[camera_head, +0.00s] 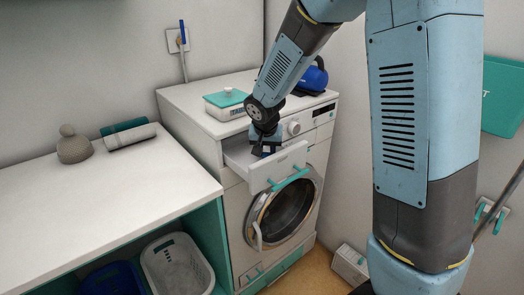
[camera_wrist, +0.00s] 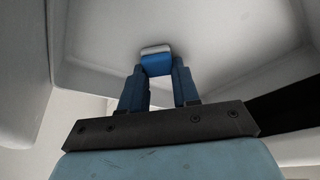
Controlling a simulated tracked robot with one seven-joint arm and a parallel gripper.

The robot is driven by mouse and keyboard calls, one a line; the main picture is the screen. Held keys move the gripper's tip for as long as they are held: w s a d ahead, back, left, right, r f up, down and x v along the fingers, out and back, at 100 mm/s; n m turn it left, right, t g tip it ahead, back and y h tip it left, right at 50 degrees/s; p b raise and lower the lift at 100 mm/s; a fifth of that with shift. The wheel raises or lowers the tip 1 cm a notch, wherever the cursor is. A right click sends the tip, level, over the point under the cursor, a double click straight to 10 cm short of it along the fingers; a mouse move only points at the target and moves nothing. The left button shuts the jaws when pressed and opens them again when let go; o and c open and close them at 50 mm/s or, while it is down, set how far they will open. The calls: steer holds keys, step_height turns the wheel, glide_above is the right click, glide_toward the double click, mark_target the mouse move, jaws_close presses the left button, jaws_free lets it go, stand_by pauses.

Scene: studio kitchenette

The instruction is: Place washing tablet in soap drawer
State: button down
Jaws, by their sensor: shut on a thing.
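The washing machine (camera_head: 232,216) has its soap drawer (camera_head: 240,158) pulled open at the upper front. My gripper (camera_head: 267,150) reaches down into the open drawer from above. In the wrist view my gripper (camera_wrist: 156,72) is shut on the washing tablet (camera_wrist: 157,63), a small blue and white block between the fingertips. The pale drawer interior (camera_wrist: 235,45) lies around and beyond the tablet. I cannot tell whether the tablet touches the drawer floor. In the head view the tablet is mostly hidden by my gripper.
A box with a teal lid (camera_head: 226,98) and a blue object (camera_head: 313,77) stand on the machine top. Below are a white basket (camera_head: 178,265) and a blue one (camera_head: 113,280).

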steer(key=shift+f, duration=0.2)
steer(key=c, duration=1.2)
jaws_free()
steer(key=o, duration=0.4)
steer(key=shift+s+d, duration=0.1)
steer(key=shift+s, duration=0.05)
steer(key=shift+r, duration=0.6)
steer(key=v, duration=1.1)
steer(key=shift+s+r, duration=0.1)
